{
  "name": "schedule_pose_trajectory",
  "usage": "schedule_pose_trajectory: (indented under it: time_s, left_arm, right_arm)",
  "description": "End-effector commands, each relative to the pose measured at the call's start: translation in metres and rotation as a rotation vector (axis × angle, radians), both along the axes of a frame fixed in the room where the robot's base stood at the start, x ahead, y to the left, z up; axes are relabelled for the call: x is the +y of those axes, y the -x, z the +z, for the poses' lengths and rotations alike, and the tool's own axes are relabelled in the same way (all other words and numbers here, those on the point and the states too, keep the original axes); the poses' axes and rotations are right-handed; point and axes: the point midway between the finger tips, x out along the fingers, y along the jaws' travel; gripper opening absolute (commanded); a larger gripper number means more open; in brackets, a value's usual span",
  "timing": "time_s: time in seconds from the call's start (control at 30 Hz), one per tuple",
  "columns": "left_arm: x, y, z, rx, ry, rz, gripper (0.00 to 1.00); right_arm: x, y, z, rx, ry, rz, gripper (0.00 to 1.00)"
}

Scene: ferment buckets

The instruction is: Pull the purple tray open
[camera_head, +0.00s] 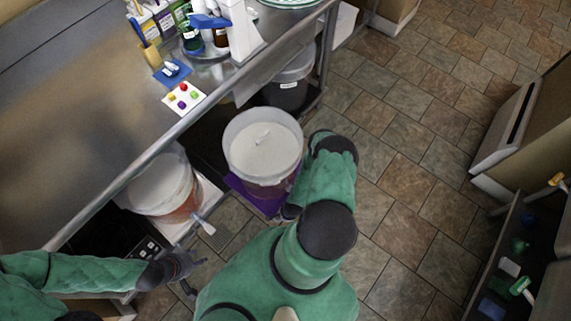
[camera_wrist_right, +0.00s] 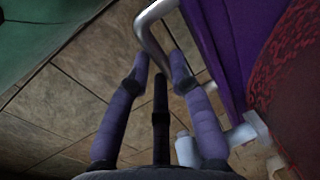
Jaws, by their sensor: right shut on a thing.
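The purple tray (camera_head: 262,203) shows in the head view below the table edge, under a white-lidded bucket (camera_head: 262,150). In the right wrist view the tray's purple side (camera_wrist_right: 222,40) is at the upper right, with a metal handle (camera_wrist_right: 146,32) in front of it. My right gripper (camera_wrist_right: 160,66) is shut on this handle, its two fingers on either side of the bar. In the head view my right arm mostly hides it. My left gripper (camera_head: 188,274) is at the lower left, away from the tray, open and empty.
Another bucket (camera_head: 160,185) stands on a white tray (camera_head: 207,198) to the left. A grey bucket (camera_head: 288,85) is under the table at the back. The steel table (camera_head: 85,100) carries bottles and small items. Tiled floor (camera_head: 410,150) is clear to the right, before a shelf unit (camera_head: 520,260).

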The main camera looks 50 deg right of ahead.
Motion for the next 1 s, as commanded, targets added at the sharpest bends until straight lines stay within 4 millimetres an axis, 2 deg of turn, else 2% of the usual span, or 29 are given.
schedule_pose_trajectory:
  time_s: [0.07,0.1,0.17,0.5,0.63,1.0]
  left_arm:
    - [0.0,0.0,0.0,0.0,0.0,0.0,0.4]
    - [0.0,0.0,0.0,0.0,0.0,0.0,0.4]
    - [0.0,0.0,0.0,0.0,0.0,0.0,0.4]
    - [0.0,0.0,0.0,0.0,0.0,0.0,0.4]
    - [0.0,0.0,0.0,0.0,0.0,0.0,0.4]
    - [0.0,0.0,0.0,0.0,0.0,0.0,0.4]
  right_arm:
    - [0.0,0.0,0.0,0.0,0.0,0.0,0.0]
    - [0.0,0.0,0.0,0.0,0.0,0.0,0.33]
    - [0.0,0.0,0.0,0.0,0.0,0.0,0.46]
    - [0.0,0.0,0.001,0.0,0.0,-0.001,0.46]
    - [0.0,0.001,0.007,0.0,-0.001,-0.001,0.46]
    - [-0.002,0.009,0.055,0.0,0.001,-0.001,0.46]
